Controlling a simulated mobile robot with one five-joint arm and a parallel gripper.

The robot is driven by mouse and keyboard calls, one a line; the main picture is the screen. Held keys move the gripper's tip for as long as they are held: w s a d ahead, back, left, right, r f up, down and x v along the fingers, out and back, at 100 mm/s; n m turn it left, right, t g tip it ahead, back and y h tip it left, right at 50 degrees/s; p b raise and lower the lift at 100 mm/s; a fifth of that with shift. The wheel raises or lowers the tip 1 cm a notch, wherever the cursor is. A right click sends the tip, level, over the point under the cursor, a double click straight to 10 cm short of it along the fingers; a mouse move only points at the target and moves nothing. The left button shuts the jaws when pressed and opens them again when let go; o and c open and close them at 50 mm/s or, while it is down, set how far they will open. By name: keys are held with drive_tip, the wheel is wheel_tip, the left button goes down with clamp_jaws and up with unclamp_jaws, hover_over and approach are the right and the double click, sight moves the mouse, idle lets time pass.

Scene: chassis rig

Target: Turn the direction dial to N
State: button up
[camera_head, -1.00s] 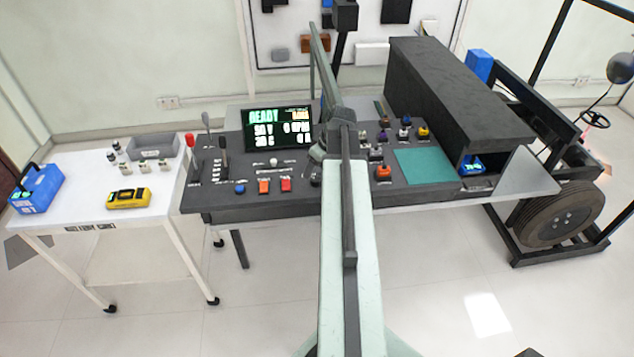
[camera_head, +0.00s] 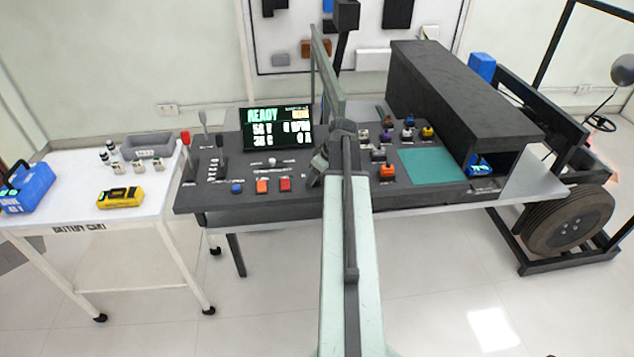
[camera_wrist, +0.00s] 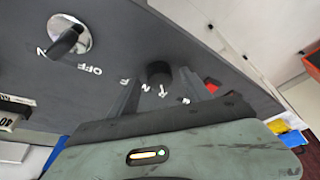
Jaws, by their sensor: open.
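The direction dial (camera_wrist: 159,72) is a dark round knob on the grey panel in the wrist view, with white letters beside it, F, N and R among them. Which letter it points to I cannot tell. My gripper (camera_wrist: 161,76) is open, with one dark finger on each side of the knob in the picture; whether they touch it is unclear. In the head view my gripper (camera_head: 319,166) is at the console's front part, and my arm hides the dial there.
On the console (camera_head: 210,203) stand a READY screen (camera_head: 277,128), levers, red and orange buttons (camera_head: 262,187), and coloured knobs right of my arm. A black housing (camera_head: 455,95) rises at right. A white cart (camera_head: 75,213) stands at left.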

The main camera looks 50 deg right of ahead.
clamp_jaws()
drive_tip(key=shift+m, duration=0.3)
drive_tip(key=m+h, duration=0.1)
drive_tip(key=m, duration=0.1)
drive_tip(key=shift+a+m, duration=0.15)
drive_tip(key=shift+m, duration=0.15)
drive_tip(key=m+h, duration=0.1)
drive_tip(key=m, duration=0.1)
drive_tip(key=m+g+h, duration=0.1)
drive_tip(key=m, duration=0.2)
drive_tip(key=shift+a, duration=0.1)
drive_tip(key=shift+m, duration=0.4)
unclamp_jaws()
